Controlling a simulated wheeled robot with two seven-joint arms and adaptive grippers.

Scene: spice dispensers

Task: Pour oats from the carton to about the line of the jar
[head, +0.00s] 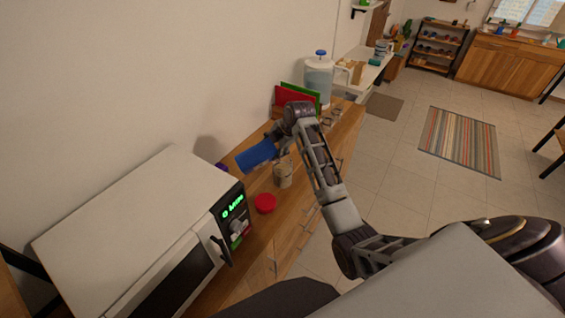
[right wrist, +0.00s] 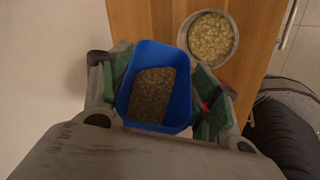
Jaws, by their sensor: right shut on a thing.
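The blue carton (head: 257,154) is tilted in the head view, held in my right gripper (head: 277,140) above the counter. In the right wrist view I look into the open carton (right wrist: 128,98), with oats (right wrist: 153,95) inside. The fingers of my right gripper (right wrist: 160,95) press on both sides of it. The jar (head: 283,176) stands upright on the counter beside the carton. From above, the jar (right wrist: 209,39) is open and holds oats. Its line cannot be made out. My left gripper is not in view.
A red lid (head: 265,203) lies on the counter (head: 262,227) near the jar. A white microwave (head: 140,230) stands at the left. Red and green boards (head: 298,97) and a water dispenser (head: 319,78) stand farther back.

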